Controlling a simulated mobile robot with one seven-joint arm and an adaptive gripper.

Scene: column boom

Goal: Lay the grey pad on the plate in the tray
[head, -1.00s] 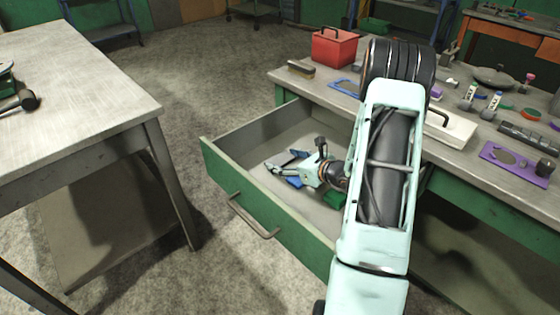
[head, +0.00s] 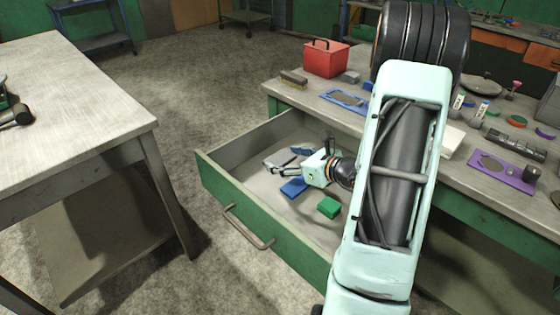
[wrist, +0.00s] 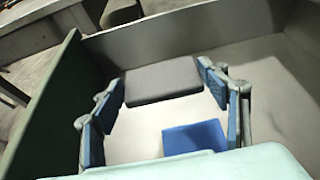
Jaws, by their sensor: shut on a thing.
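The grey pad (wrist: 163,81) is a flat dark-grey slab between my fingertips in the wrist view. It shows small in the head view (head: 277,160). My gripper (head: 285,159) is shut on it by its sides, inside the open drawer; it also shows in the wrist view (wrist: 165,82). The pad appears a little above the drawer floor; the exact gap is hard to tell. On the bench, a blue tray-like frame (head: 334,95) holds a greyish flat piece (head: 348,98). A purple one (head: 515,180) has a grey round piece (head: 491,162). I cannot tell which is the task's tray.
A blue pad (head: 294,187) and a green block (head: 328,207) lie on the drawer floor. The drawer's green front (head: 262,222) and side walls surround my gripper. A red toolbox (head: 326,59) and brush (head: 293,77) stand near the bench edge. Another table (head: 70,105) is at left.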

